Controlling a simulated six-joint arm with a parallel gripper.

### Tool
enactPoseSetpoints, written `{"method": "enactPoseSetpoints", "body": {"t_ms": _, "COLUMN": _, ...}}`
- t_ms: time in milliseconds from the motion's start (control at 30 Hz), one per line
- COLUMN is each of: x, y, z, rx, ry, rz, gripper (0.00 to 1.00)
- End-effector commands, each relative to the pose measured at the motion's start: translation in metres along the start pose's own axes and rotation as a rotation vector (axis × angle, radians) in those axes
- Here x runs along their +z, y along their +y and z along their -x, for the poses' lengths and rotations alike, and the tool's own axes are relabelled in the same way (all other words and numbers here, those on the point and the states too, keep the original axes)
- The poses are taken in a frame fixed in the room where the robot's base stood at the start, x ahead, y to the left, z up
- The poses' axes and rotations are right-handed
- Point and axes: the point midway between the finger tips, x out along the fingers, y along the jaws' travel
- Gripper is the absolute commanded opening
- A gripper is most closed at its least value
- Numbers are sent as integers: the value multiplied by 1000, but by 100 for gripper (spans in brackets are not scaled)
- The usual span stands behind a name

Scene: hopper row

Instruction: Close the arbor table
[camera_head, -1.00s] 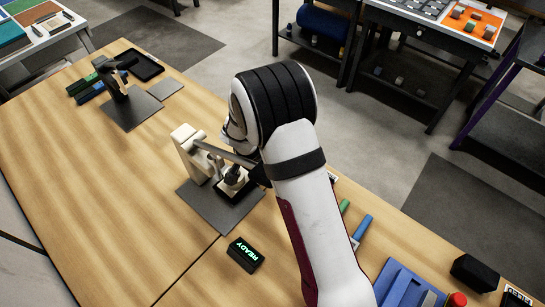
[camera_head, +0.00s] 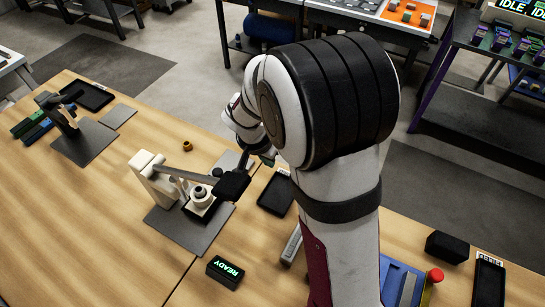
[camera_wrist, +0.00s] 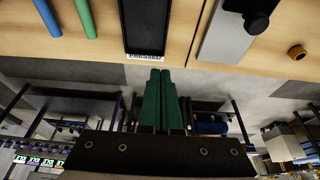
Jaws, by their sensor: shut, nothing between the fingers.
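The arbor press shows in the head view as a cream upright post (camera_head: 146,164) on a grey base plate (camera_head: 186,229). Its grey lever reaches right to a black handle (camera_head: 232,186), roughly level. A pale round part (camera_head: 199,194) with a dark centre sits in a black block under the lever. My gripper (camera_head: 268,155) is behind and right of the handle, partly hidden by my arm; whether it touches is unclear. In the wrist view its green fingers (camera_wrist: 160,78) are together and empty, with the press plate (camera_wrist: 228,32) and handle (camera_wrist: 257,22) ahead to the right.
A lit READY box (camera_head: 225,270) stands in front of the press. A brass ring (camera_head: 187,146) lies behind it. A black tray (camera_head: 276,194), labelled PRESSED in the wrist view, lies to its right. A second device (camera_head: 66,115) stands left. Bare tabletop lies between both devices.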

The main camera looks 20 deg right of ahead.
Motion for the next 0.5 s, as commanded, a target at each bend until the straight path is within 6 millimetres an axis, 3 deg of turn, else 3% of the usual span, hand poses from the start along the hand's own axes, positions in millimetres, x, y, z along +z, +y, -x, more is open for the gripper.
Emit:
{"method": "enactPoseSetpoints", "body": {"t_ms": 167, "x": -14, "y": 8, "z": 2, "rx": 17, "ry": -18, "rz": -38, "gripper": 0}}
{"method": "enactPoseSetpoints", "body": {"t_ms": 300, "x": -36, "y": -23, "z": -11, "rx": 83, "ry": -194, "rz": -260, "gripper": 0}}
{"method": "enactPoseSetpoints", "body": {"t_ms": 500, "x": -38, "y": -82, "z": -12, "rx": 43, "ry": -514, "rz": -456, "gripper": 0}}
